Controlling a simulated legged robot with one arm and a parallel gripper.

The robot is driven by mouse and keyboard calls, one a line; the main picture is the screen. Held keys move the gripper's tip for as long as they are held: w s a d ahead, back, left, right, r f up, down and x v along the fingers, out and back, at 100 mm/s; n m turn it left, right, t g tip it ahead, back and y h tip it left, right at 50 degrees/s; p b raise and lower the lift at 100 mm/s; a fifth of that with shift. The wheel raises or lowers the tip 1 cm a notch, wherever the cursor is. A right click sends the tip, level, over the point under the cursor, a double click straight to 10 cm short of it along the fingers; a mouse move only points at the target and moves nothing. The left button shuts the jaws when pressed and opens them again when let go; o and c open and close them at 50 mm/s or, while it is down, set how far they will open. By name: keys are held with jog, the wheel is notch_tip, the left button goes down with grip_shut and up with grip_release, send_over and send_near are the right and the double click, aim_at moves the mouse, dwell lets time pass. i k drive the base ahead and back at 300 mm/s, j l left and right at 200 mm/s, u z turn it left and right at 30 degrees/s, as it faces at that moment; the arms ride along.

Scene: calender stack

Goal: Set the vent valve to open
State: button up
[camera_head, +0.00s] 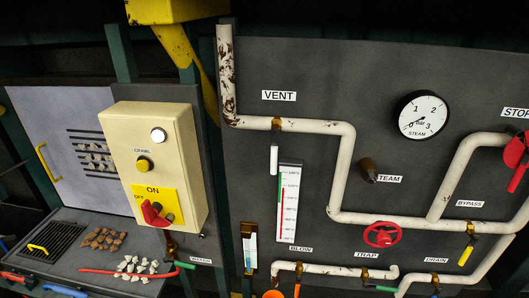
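The vent valve (276,125) is a small brass body on the upper horizontal run of the cream pipe, just below the VENT label (279,95). Its white lever (274,158) hangs straight down, across the line of the pipe. Nothing touches the lever. My gripper is not in view.
A thermometer (289,203) stands just below and right of the lever. A brown fitting (368,170) sticks out further right, above a red handwheel (381,235). A beige switch box (150,160) projects at left. A yellow post (190,60) stands upper left.

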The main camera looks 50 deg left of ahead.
aim_at(274, 131)
jog(key=u, duration=1.85)
